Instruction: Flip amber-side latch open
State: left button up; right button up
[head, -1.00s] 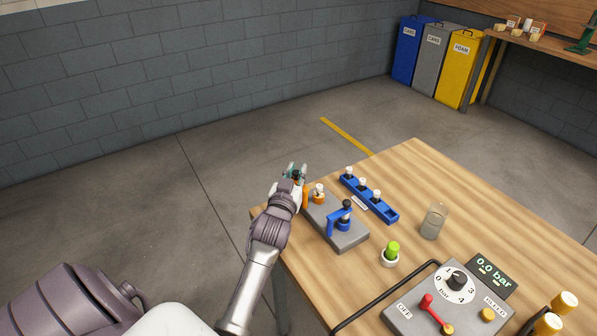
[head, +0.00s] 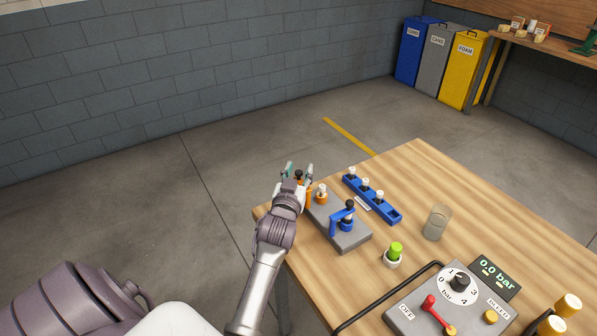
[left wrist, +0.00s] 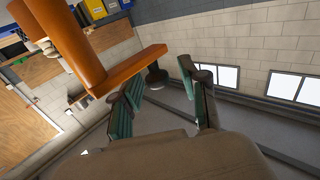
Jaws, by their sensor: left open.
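The amber-side latch (head: 309,197) is an orange lever with a dark knob on the far left end of a grey block (head: 349,236). In the left wrist view its orange post and bar (left wrist: 88,50) cross the upper left, close to the camera, with the dark knob (left wrist: 157,78) under the bar's end. My left gripper (head: 299,170) is open at the latch, its fingers on either side of the knob in the picture. I cannot tell whether they touch it. A blue latch (head: 341,218) stands at the block's near end. My right gripper is out of view.
A blue rack (head: 383,207) with several white-topped pieces stands right of the block. A clear jar (head: 436,222), a green-topped piece (head: 395,251) and a grey control box (head: 425,308) with a red lever are farther right. The table's left edge runs under my arm.

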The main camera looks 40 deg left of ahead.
pick_arm(q)
jog(key=v, duration=0.7)
jog(key=shift+s, duration=0.25)
jog(key=shift+d, duration=0.15)
